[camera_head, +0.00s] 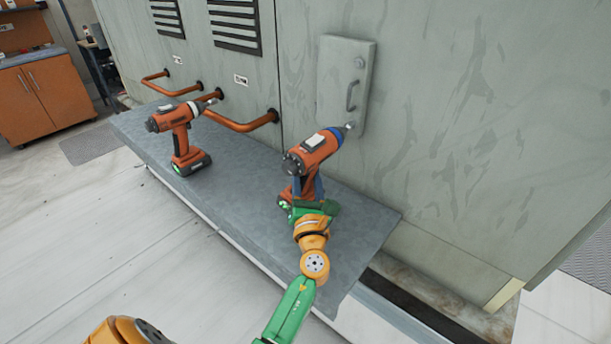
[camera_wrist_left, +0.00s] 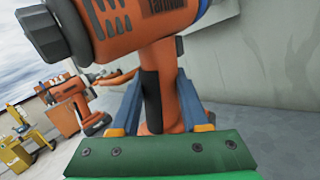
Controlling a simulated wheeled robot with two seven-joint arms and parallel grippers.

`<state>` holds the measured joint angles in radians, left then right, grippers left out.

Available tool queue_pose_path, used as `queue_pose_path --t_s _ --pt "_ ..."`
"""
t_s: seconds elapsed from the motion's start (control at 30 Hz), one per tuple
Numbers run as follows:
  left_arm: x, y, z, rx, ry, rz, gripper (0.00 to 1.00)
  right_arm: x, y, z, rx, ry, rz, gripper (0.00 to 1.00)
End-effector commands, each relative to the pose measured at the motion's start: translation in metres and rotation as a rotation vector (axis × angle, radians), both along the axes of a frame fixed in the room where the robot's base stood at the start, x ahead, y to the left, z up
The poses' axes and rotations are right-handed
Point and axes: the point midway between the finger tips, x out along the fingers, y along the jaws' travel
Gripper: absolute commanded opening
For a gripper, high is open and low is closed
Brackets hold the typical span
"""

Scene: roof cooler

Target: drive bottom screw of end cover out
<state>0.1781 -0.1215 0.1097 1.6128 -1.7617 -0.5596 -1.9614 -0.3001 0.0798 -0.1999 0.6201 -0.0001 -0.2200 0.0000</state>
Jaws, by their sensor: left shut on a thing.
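My left gripper (camera_head: 308,187) is shut on the grip of an orange power driver (camera_head: 316,150) with a blue collar. The driver also shows close up in the left wrist view (camera_wrist_left: 175,65). Its tip points up and right at the cover's lower edge; whether it touches is unclear. The bottom screw cannot be made out there. My right gripper is not in view.
A second orange driver (camera_head: 181,138) stands upright on the grey ledge (camera_head: 245,175), left of my gripper. Orange pipe rails (camera_head: 240,125) stick out from the wall behind it. An orange cabinet (camera_head: 40,95) stands far left.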

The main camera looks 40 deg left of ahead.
Motion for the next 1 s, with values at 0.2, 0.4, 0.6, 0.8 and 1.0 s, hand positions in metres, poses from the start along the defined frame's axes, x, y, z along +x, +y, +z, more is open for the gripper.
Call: queue_pose_path --t_s 0.2,0.4,0.6,0.8,1.0 --pt "0.0024 -0.0001 0.0027 0.003 -0.006 0.0 0.0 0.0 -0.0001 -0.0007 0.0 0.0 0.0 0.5" --pt "0.0043 -0.0002 0.0029 0.003 -0.006 0.001 0.0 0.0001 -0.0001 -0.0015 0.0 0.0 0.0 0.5" --pt "0.0064 -0.0005 0.0026 0.003 -0.006 0.0 0.0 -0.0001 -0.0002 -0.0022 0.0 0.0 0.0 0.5" --pt "0.0084 -0.0007 0.0028 0.003 -0.006 0.0 0.0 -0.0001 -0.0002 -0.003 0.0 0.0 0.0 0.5" --pt "0.01 -0.0009 0.0035 0.004 -0.006 -0.001 0.0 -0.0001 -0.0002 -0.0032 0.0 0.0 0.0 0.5"
